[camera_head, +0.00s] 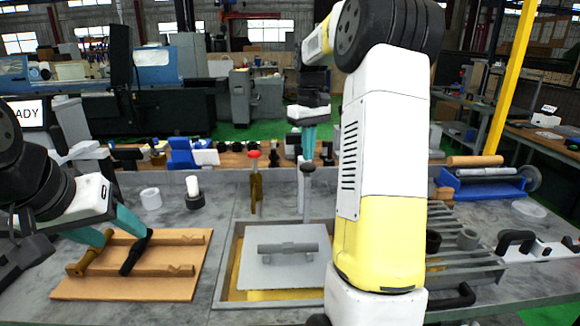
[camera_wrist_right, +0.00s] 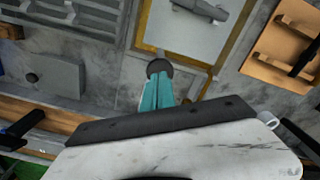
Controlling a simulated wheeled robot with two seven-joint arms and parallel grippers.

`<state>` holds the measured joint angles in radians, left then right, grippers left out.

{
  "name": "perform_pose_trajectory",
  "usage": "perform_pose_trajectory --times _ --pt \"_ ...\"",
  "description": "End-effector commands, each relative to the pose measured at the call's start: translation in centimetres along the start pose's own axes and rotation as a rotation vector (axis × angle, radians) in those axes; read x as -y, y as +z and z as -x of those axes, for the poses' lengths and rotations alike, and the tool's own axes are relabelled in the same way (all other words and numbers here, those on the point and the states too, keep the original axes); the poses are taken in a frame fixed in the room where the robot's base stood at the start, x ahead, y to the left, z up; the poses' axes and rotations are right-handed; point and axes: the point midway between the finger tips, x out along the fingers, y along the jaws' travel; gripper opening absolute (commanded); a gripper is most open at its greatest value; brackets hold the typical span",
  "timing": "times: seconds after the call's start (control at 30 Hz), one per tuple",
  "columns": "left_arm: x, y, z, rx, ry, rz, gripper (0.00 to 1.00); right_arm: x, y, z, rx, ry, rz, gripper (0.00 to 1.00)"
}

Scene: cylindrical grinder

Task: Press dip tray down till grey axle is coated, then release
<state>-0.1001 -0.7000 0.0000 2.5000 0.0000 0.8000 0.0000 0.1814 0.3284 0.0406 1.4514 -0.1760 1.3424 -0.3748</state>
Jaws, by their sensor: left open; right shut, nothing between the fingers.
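The dip tray, a flat grey plate (camera_head: 270,275), sits in a grey-rimmed basin with yellow showing around it. The grey axle (camera_head: 288,247) lies across the plate; it shows at the top of the right wrist view (camera_wrist_right: 203,9). A black knob (camera_head: 307,169) tops a pale post at the basin's back edge. My right gripper (camera_head: 308,152) is shut and empty, pointing down just above this knob. In the right wrist view its teal fingers reach the knob (camera_wrist_right: 158,67); I cannot tell if they touch. My left gripper (camera_head: 112,254) is open over the wooden rack.
The wooden rack (camera_head: 130,285) with two rails lies left of the basin. A red-topped post (camera_head: 254,156) stands left of the black knob. White cylinders (camera_head: 151,199) stand at the back left. My right arm hides the basin's right side. Grey slotted fixtures (camera_head: 465,262) lie to the right.

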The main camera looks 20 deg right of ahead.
Motion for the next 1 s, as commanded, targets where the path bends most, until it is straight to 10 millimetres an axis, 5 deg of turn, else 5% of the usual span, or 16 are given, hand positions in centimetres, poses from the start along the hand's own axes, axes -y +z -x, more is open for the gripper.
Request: perform_pose_trajectory --times 1.0 --pt "0.0 0.0 0.0 0.000 0.000 0.000 0.54 0.0 0.0 -3.8 0.003 -0.001 0.000 0.00"
